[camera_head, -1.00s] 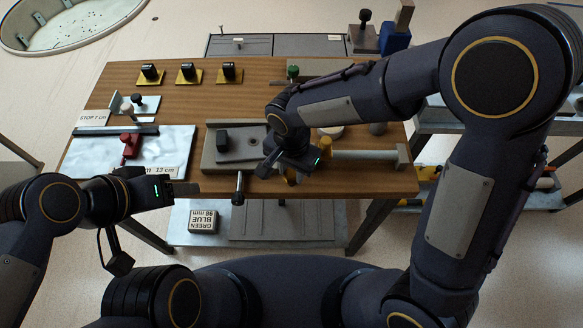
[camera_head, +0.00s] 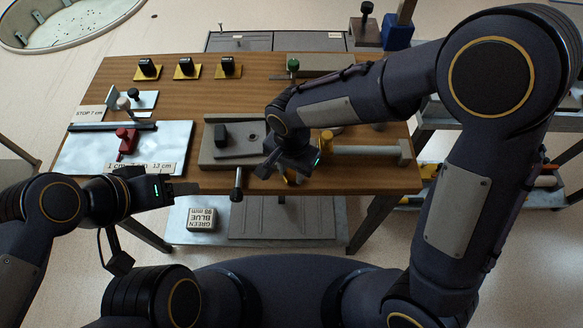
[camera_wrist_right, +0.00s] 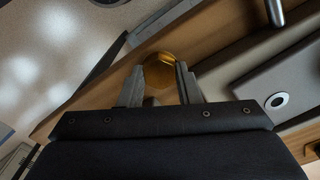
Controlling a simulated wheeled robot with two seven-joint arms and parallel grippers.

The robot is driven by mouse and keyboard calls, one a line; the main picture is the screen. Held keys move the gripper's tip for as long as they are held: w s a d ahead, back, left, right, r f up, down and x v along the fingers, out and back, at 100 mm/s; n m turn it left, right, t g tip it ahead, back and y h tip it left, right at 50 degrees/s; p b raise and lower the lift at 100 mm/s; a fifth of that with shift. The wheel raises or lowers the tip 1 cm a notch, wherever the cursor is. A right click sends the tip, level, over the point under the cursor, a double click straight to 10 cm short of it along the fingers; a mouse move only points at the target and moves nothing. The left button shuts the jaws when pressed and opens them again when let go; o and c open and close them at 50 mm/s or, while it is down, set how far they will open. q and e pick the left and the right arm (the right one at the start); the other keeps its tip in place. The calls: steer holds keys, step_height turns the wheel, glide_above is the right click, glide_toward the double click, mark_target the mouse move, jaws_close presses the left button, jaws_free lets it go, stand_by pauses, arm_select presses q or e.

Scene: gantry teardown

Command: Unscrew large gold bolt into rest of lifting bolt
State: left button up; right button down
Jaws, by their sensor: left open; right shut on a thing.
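The large gold bolt shows as a round gold head (camera_wrist_right: 158,72) between the fingers of my right gripper (camera_wrist_right: 160,82) in the right wrist view. My right gripper is shut on it. Another gold piece (camera_head: 326,141) stands just right of the gripper. My left gripper (camera_head: 187,189) is open and empty, off the table's front left edge. I cannot tell which part is the rest of the lifting bolt.
The wooden table (camera_head: 240,98) carries several black knobs on gold plates at the back. A red clamp (camera_head: 126,139) sits on the pale metal plate (camera_head: 80,154) at left. A black-handled lever (camera_head: 237,185) sticks out over the front edge. A box marked GREEN BLUE (camera_head: 202,219) lies on the lower shelf.

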steer(key=shift+f+b, duration=0.35)
steer(key=shift+f, duration=0.1)
steer(key=c, duration=1)
jaws_free()
steer(key=shift+o, duration=0.2)
steer(key=shift+r, duration=0.15)
steer(key=shift+a+r, duration=0.1)
steer(key=shift+r, duration=0.2)
step_height(320, 180, up, 6)
steer(key=shift+f+p, duration=0.2)
steer(key=shift+p, duration=0.1)
steer(key=shift+r, duration=0.7)
steer(key=r+p, duration=0.3)
steer(key=r, duration=0.1)
steer(key=shift+d, duration=0.2)
